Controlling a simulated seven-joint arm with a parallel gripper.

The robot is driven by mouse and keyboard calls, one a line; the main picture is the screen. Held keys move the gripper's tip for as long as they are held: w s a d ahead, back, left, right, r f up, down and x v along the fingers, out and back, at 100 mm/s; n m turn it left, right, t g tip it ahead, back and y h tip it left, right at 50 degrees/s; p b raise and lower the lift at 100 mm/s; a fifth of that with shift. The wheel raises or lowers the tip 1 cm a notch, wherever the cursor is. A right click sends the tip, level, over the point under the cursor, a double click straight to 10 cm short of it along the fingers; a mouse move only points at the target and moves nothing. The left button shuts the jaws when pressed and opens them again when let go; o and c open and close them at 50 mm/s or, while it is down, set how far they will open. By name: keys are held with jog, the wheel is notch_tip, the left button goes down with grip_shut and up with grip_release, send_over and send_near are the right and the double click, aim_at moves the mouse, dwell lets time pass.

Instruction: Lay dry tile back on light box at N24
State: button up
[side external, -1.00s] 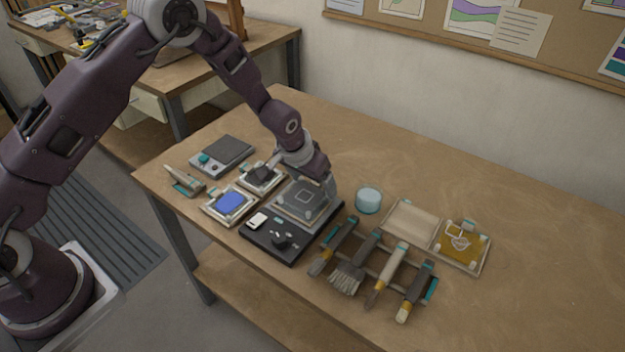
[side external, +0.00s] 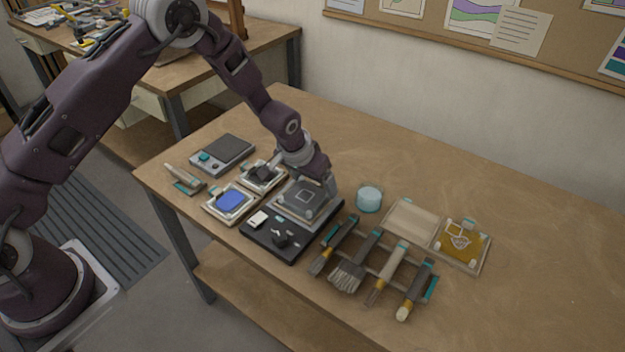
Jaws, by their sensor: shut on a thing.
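My gripper (side external: 325,188) points down at the far right edge of a grey tile (side external: 303,196) with a square outline on it, and is shut on it. The tile is over the back part of a dark, flat box (side external: 268,242), which looks like the light box. I cannot tell whether the tile touches the box or is just above it. The fingertips are partly hidden by the hand. No N24 mark is legible.
A blue tile (side external: 231,201) and a smaller dark piece lie in trays left of the box. A grey scale (side external: 223,154) is behind them. A pale blue cup (side external: 369,198), a brush rack (side external: 352,272) and a tray with an amber tile (side external: 461,243) are right. The table's back right is clear.

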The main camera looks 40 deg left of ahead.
jog(key=shift+s+f, duration=0.2)
jog(key=shift+f, duration=0.2)
jog(key=o, duration=1.5)
jog(key=s+a+f+v, duration=0.1)
jog(key=a+v, duration=0.2)
jog(key=v, duration=2.3)
jog(key=s+a+r, duration=0.1)
jog(key=s+r, duration=0.2)
jog(key=s, duration=0.9)
jog(key=s+a+r+t, duration=0.1)
jog(key=s+r, duration=0.3)
jog(key=s, duration=0.8)
jog(key=shift+s+a, duration=0.2)
jog(key=shift+s, duration=0.2)
